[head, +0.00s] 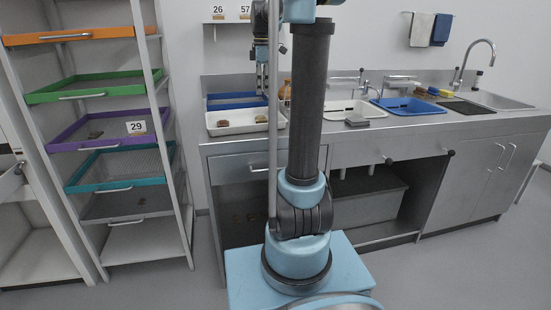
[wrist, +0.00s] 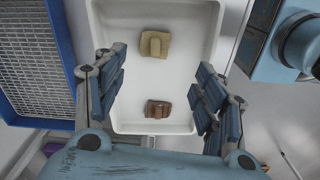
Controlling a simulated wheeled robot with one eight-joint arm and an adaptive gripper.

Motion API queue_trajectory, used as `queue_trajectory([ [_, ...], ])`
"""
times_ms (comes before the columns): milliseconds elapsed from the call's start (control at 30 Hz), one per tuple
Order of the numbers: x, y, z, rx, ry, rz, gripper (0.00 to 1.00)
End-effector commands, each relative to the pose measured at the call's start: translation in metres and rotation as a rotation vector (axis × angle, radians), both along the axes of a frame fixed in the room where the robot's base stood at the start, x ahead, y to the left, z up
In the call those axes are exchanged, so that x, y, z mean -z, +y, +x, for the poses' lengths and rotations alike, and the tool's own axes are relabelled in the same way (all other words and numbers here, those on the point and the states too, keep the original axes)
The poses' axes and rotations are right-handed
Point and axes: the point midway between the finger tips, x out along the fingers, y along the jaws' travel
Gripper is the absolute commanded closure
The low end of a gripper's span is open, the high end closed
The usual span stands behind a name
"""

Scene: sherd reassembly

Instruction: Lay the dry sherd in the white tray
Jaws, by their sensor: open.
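The white tray (head: 238,128) stands on the left end of the steel counter in the head view, and it fills the middle of the wrist view (wrist: 188,18). Two sherds lie in it, apart from each other: a tan one (wrist: 154,44) at the upper part and a red-brown one (wrist: 157,109) near the lower edge. My gripper (wrist: 159,92) is open and empty above the tray, its fingers on either side of the red-brown sherd, with no contact visible. In the head view my gripper (head: 262,78) hangs over the tray. I cannot tell which sherd is the dry one.
A blue mesh-bottomed tray (wrist: 72,65) lies just left of the white tray in the wrist view. The rack at left has orange (head: 70,36), green (head: 60,97), purple (head: 75,146) and teal (head: 85,187) trays; small sherds lie in the purple one.

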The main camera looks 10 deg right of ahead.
Motion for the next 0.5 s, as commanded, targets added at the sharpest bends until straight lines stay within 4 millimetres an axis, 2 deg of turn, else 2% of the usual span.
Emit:
queue_trajectory([
  [267, 0.023, 0.004, -0.079, 0.266, -0.034, -0.002, 0.36],
  [500, 0.057, 0.007, -0.150, 0.532, -0.068, 0.008, 0.36],
])
